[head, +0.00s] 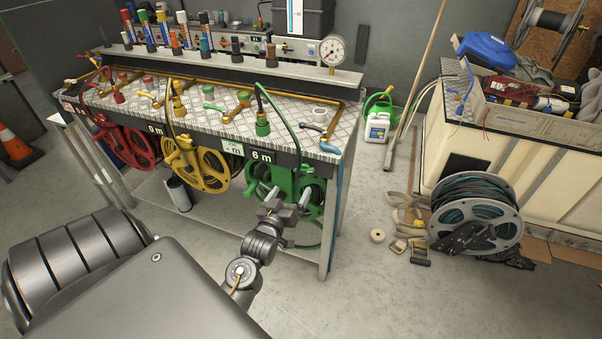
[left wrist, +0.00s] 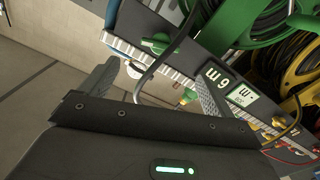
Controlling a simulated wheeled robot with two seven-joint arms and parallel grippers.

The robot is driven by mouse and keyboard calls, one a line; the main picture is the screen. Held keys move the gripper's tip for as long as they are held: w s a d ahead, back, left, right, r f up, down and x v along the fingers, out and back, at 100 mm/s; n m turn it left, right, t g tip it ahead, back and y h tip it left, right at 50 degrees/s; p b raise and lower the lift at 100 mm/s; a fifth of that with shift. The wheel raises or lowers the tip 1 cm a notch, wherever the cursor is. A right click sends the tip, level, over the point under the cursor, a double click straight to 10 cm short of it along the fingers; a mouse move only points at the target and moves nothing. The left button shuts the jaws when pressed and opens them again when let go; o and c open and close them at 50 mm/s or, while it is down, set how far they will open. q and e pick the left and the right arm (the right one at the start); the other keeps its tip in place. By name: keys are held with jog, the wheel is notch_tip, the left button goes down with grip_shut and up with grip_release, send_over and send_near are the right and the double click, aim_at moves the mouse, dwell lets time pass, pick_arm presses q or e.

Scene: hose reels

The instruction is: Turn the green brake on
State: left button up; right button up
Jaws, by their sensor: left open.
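The green hose reel (head: 291,183) hangs under the front right part of the bench, below the "6 m" label. It also shows upside down at the top of the left wrist view (left wrist: 238,22). My right gripper is not in view.
The bench (head: 160,128) carries valves and pipes. Yellow (head: 205,168) and red (head: 135,148) reels hang left of the green one. A bench leg (head: 333,225) stands right of it.

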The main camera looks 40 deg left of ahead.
aim_at(303, 171)
pick_arm(q)
jog(key=p+x, duration=0.1)
jog(key=x, duration=0.9)
jog(key=shift+a, duration=0.1)
jog(key=shift+c, duration=0.3)
